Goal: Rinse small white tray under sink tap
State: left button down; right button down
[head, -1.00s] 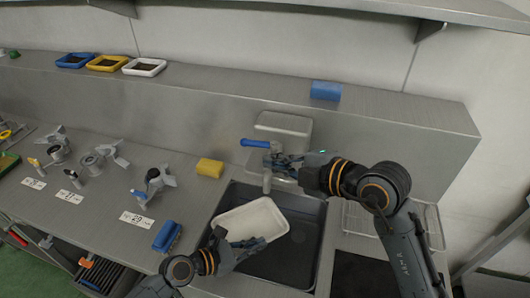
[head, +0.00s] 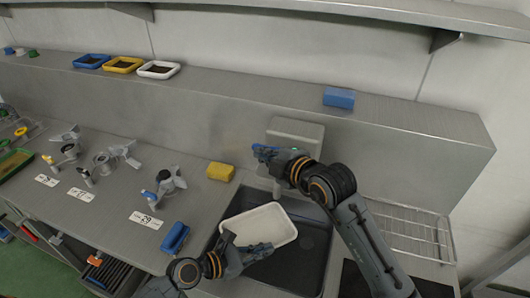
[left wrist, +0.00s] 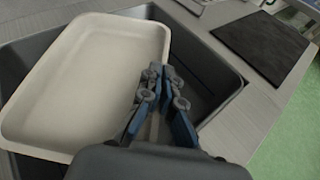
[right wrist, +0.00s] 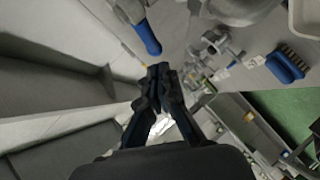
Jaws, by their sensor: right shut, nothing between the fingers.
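The small white tray (head: 262,226) is tilted over the dark sink basin (head: 300,262). It also fills the upper left of the left wrist view (left wrist: 75,85). My left gripper (head: 262,247) is shut on the tray's near right rim; its fingers (left wrist: 160,75) straddle it. The tap (head: 277,190) stands behind the tray, partly hidden by my right gripper. Its blue lever (head: 264,152) points left. My right gripper (head: 283,160) is shut and empty close to the lever. In the right wrist view, the lever (right wrist: 148,38) lies beyond the fingertips (right wrist: 160,72); I cannot tell whether they touch.
A yellow sponge (head: 221,171) and a blue brush (head: 175,238) lie left of the sink. A blue block (head: 339,97) and several small trays, including a white one (head: 158,70), stand on the ledge. A wire rack (head: 415,235) is at right.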

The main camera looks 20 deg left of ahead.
pick_arm(q)
jog(key=shift+d, duration=0.1)
pick_arm(e)
jog(key=shift+w+f, duration=0.45)
jog(key=shift+w, duration=0.4)
pick_arm(q)
jog(key=shift+r, duration=0.1)
jog(key=shift+s, duration=0.15)
pick_arm(e)
jog(key=shift+w+a+f, duration=0.1)
jog(key=shift+w, duration=0.35)
jog(key=shift+s, duration=0.1)
